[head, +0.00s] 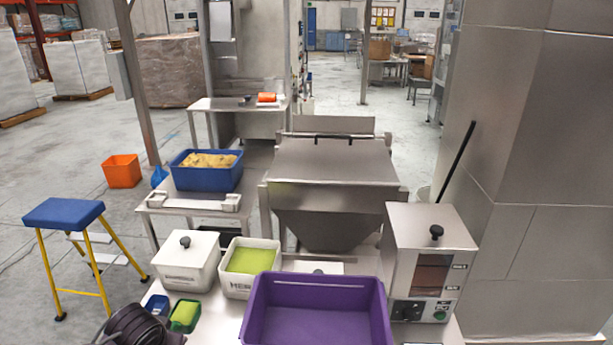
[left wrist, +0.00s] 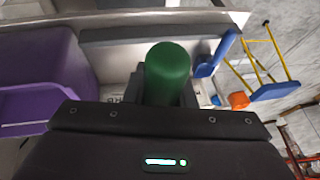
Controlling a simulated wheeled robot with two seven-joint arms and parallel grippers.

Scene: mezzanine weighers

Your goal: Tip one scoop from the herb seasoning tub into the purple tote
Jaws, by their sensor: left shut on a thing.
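The herb seasoning tub (head: 250,262) is white, lidless and filled with bright green seasoning, behind the purple tote's left side. The purple tote (head: 315,283) stands at the front middle; its inside looks empty where visible. My left gripper (head: 145,326) is at the lower left, left of the tote. A green scoop (head: 185,315) with light green seasoning in it shows beside it, in front of the white tubs. In the left wrist view my left gripper (left wrist: 168,98) is shut on the scoop's round green handle (left wrist: 168,68). My right gripper is not in view.
A lidded white tub (head: 187,262) stands left of the herb tub. A small blue item (head: 157,304) lies beside the scoop. A steel machine (head: 430,265) stands right of the tote. A steel hopper (head: 335,185) is behind. A blue-topped stool (head: 64,214) stands at left.

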